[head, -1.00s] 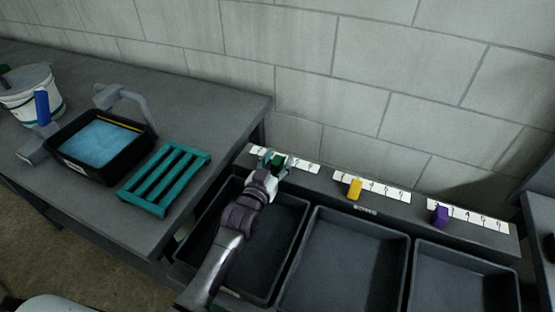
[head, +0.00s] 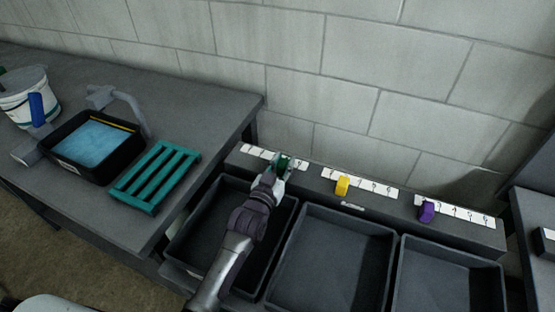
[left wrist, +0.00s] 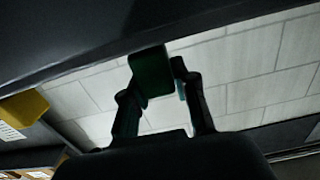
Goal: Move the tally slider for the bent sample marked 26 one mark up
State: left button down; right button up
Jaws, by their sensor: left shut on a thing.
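The green tally slider (head: 284,159) sits on the left white number strip (head: 258,152), which runs along the ledge behind the bins. My left gripper (head: 282,167) is shut on it; its fingers hide part of the slider and some numbers. In the left wrist view the green slider (left wrist: 151,72) is between the fingertips. A yellow slider (head: 342,186) is near the low end of the middle strip (head: 376,188). A purple slider (head: 427,211) is near the low end of the right strip (head: 468,216). I cannot make out a sample marked 26. My right gripper is not in view.
Dark open bins, the left (head: 207,222), middle (head: 297,238) and right (head: 401,262), stand in front of the ledge and look empty. The left table (head: 205,100) holds a black tray with blue contents, a teal rack (head: 155,177) and a white bucket (head: 28,98). A block wall stands behind.

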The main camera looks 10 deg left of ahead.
pick_arm(q)
jog(key=shift+a, duration=0.1)
jog(key=shift+w+a, duration=0.1)
jog(key=shift+a, duration=0.1)
jog(key=c, duration=1.1)
grip_release()
jog(key=shift+a, duration=0.2)
jog(key=shift+o, duration=1.1)
jog(key=shift+d, duration=0.15)
jog(key=s+a, duration=0.2)
jog(key=s, duration=0.9)
jog(key=shift+s+a, duration=0.15)
jog(key=shift+s, duration=0.25)
jog(key=shift+r, duration=0.15)
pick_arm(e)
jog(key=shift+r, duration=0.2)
